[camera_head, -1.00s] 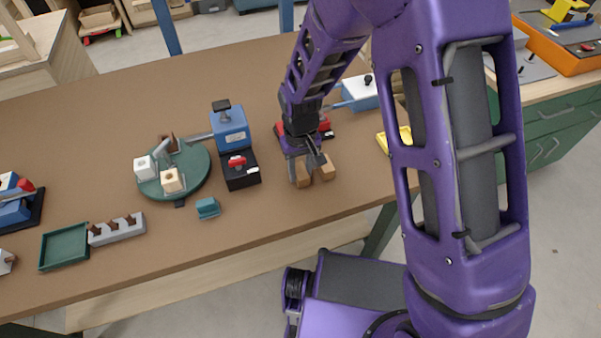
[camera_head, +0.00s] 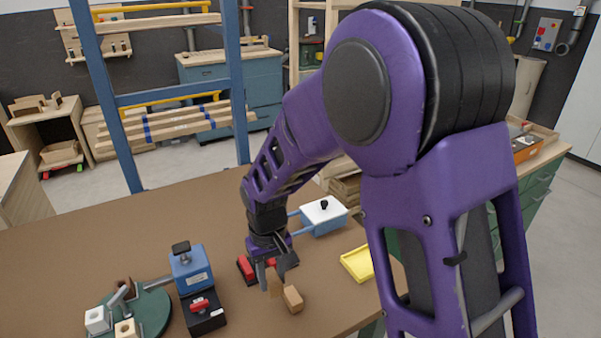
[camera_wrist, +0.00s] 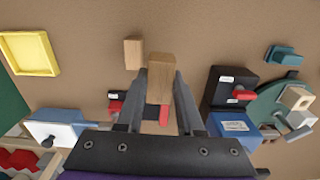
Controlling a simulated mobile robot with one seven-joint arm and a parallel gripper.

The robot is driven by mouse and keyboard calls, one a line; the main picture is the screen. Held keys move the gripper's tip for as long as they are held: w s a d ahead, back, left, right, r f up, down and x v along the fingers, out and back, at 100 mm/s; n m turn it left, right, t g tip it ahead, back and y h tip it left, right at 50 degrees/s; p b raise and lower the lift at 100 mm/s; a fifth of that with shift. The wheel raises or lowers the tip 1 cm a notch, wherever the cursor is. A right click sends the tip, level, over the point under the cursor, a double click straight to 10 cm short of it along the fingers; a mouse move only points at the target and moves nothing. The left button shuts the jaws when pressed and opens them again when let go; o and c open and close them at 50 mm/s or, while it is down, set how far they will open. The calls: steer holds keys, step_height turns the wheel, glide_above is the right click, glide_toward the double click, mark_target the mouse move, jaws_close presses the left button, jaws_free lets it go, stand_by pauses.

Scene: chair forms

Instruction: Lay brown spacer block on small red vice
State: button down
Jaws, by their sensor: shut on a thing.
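My gripper (camera_head: 273,274) is shut on a brown wooden block (camera_wrist: 160,66). The block points away from the wrist between the fingers; in the head view it is partly covered by them. A second similar brown block (camera_head: 293,299) rests on the table just to the right of the held one; it also shows in the wrist view (camera_wrist: 133,53). The small red vice (camera_head: 245,268) on its dark base stands just behind and left of the fingers, partly hidden by my gripper. In the wrist view only red and dark parts of it (camera_wrist: 116,106) show around the fingers.
A blue vice (camera_head: 191,268) with a black block before it stands left. Further left is a green round plate (camera_head: 152,312) with pale blocks. Bare tabletop lies behind left.

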steer(key=w+d+f+m, duration=0.1)
steer(key=d+m, duration=0.1)
steer(key=d, duration=0.5)
steer(key=w+d+f+m, duration=0.1)
steer(key=w+d+m, duration=0.1)
steer(key=d, duration=0.5)
steer(key=w+d+f+m, duration=0.1)
steer(key=d, duration=0.7)
steer(key=shift+w+d+f+m, duration=0.1)
steer(key=shift+w+f+m, duration=0.2)
steer(key=shift+m, duration=0.1)
